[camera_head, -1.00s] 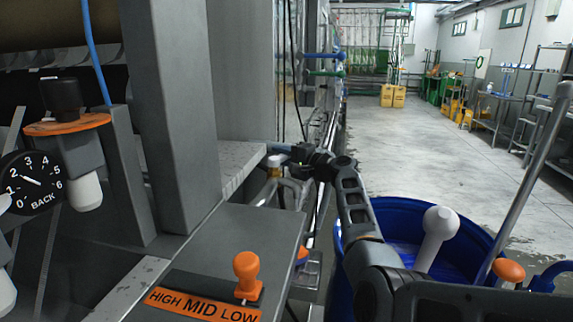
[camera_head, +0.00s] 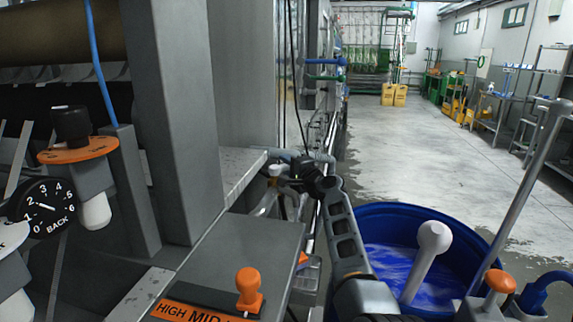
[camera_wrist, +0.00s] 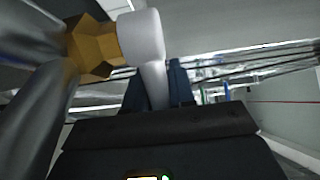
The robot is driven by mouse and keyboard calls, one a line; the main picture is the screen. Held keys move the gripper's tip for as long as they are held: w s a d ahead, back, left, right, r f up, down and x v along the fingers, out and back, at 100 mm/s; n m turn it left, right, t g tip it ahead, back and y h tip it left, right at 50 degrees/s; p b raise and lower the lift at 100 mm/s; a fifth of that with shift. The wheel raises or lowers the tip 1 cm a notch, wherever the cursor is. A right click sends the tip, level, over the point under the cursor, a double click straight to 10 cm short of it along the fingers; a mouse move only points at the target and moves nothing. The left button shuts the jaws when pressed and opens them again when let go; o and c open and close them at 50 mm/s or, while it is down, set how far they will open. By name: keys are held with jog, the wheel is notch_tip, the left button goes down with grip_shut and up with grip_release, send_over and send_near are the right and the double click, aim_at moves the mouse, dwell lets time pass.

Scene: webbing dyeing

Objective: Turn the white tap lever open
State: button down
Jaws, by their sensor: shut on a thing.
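The white tap lever (camera_wrist: 151,72) hangs down from a brass tap fitting (camera_wrist: 92,48) on a grey metal pipe in the wrist view. My gripper (camera_wrist: 160,95) has its dark blue fingers on both sides of the lever's lower part and is shut on it. In the head view the tap's brass part (camera_head: 275,170) is small, beside the grey machine. My gripper (camera_head: 292,168) reaches it from the right. The lever's lower end is hidden between the fingers, and its exact angle is hard to tell.
A blue barrel (camera_head: 470,228) with blue liquid and a white-knobbed stick (camera_head: 430,245) stands right of my arm. A grey machine box with an orange selector knob (camera_head: 248,290) is in front. Yellow containers (camera_head: 394,95) stand far back. The wet concrete floor (camera_head: 420,150) is open.

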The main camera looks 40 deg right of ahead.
jog(key=shift+f, duration=0.1)
jog(key=c, duration=1)
grip_release()
jog(key=shift+c, duration=0.2)
jog(key=shift+s, duration=0.1)
jog(key=s, duration=0.7)
jog(key=shift+s+a, duration=0.3)
jog(key=shift+a, duration=0.15)
jog(key=shift+c, duration=0.3)
